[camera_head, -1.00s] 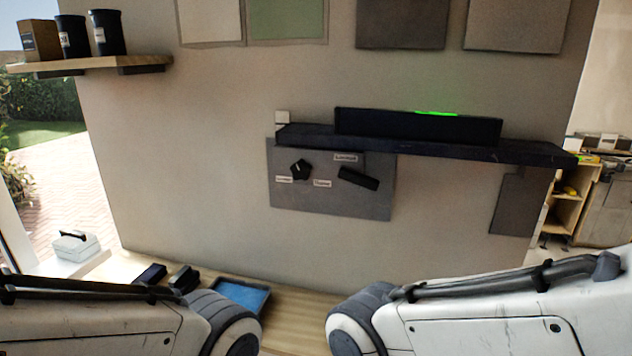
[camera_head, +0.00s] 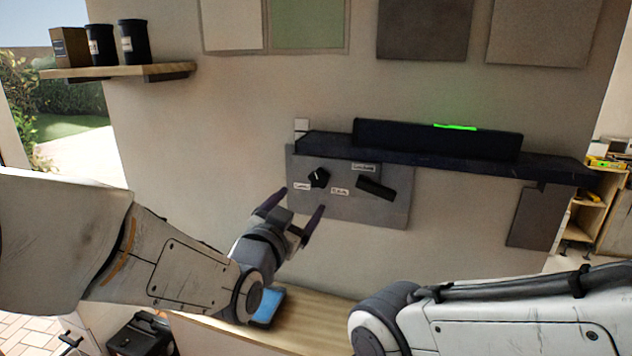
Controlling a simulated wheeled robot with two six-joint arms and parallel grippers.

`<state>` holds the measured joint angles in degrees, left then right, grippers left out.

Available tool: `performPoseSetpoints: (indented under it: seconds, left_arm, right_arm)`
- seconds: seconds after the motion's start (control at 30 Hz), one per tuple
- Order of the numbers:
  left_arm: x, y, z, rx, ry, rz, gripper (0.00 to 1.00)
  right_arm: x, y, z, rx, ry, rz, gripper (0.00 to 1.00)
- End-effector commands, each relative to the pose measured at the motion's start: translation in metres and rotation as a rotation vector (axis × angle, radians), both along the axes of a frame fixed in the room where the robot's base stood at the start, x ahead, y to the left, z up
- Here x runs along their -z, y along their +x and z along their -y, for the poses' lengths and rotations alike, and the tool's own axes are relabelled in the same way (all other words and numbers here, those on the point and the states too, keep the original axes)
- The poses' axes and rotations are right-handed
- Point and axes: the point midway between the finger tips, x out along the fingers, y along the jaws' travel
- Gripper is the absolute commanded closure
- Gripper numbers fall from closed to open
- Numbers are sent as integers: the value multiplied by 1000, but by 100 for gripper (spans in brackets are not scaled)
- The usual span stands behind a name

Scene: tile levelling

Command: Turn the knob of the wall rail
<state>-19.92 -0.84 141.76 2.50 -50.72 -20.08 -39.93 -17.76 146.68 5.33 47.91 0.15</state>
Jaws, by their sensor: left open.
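The knob (camera_head: 318,178) is a small black piece with a pale mark, on a grey panel (camera_head: 388,211) fixed to the wall. A black bar-shaped part (camera_head: 375,188) sits to its right on the same panel, with small white labels around both. The dark wall rail (camera_head: 440,165) runs along the top of the panel. My left gripper (camera_head: 297,205) is open and empty, below and left of the knob in the picture, apart from it. My right arm reaches in at the lower right; its gripper is not in view.
A long black box (camera_head: 440,142) with a green light stands on the rail. A wooden shelf (camera_head: 120,73) with dark canisters is at upper left. Below the panel is a wooden worktop (camera_head: 320,320) with a blue tray (camera_head: 268,305).

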Motion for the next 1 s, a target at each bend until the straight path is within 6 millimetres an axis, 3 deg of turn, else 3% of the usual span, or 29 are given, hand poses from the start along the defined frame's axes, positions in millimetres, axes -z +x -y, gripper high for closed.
performPoseSetpoints:
  seconds: [0.6, 1.0]
  left_arm:
    - [-4, 85, 28, 0, -1, 2, 16]
    - [-1, 98, 32, 0, -1, 4, 16]
  right_arm:
    - [-44, 0, 0, -5, 0, 0, 38]
    - [-48, 0, 0, -6, 0, 1, 38]
